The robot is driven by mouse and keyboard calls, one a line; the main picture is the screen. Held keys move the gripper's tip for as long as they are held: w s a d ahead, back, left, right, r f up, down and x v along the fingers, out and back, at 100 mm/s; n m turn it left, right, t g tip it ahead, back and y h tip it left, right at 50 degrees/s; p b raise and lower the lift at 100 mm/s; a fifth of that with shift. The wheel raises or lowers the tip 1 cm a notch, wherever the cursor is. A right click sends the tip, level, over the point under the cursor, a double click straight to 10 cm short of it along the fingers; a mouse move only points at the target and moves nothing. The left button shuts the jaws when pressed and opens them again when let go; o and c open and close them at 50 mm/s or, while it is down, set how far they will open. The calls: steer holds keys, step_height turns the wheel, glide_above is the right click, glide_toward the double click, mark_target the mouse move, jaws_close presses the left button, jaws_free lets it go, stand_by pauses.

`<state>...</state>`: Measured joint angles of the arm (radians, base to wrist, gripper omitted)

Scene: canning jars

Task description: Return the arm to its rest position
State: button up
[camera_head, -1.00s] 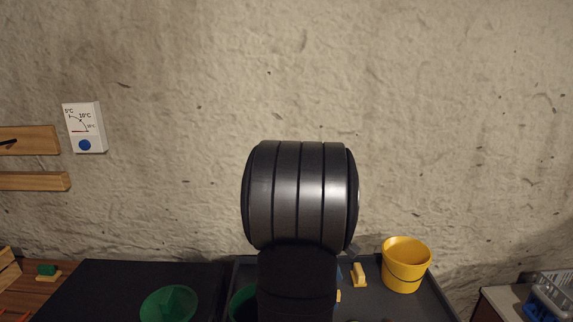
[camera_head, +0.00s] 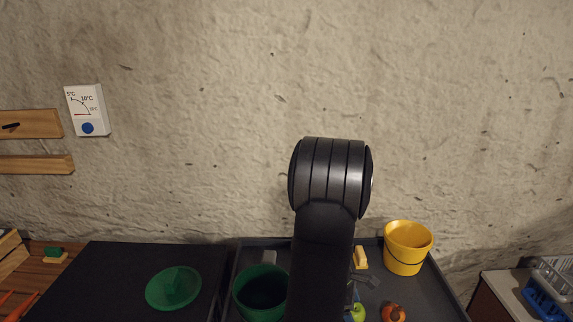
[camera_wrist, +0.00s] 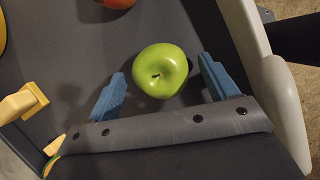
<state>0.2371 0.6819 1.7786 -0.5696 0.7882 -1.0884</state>
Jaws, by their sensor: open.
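My arm stands in front of the tray in the head view, its dark upper link hiding part of the tray. In the wrist view my gripper (camera_wrist: 160,88) is open, its two blue fingers apart. A green apple (camera_wrist: 160,71) lies on the dark tray floor below and appears between the fingers; I cannot tell the height gap. The apple also shows in the head view (camera_head: 357,313), beside an orange-red fruit (camera_head: 393,313).
A yellow bucket (camera_head: 407,248) stands at the tray's back right. A green bucket (camera_head: 262,291) is left of my arm, and a green bowl (camera_head: 174,288) sits on the dark surface further left. A yellow-handled brush-like item (camera_head: 360,257) lies near the back. A wire rack (camera_head: 552,285) stands at far right.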

steer(key=shift+a+r, duration=0.25)
steer(key=shift+r, duration=0.35)
steer(key=shift+f, duration=0.15)
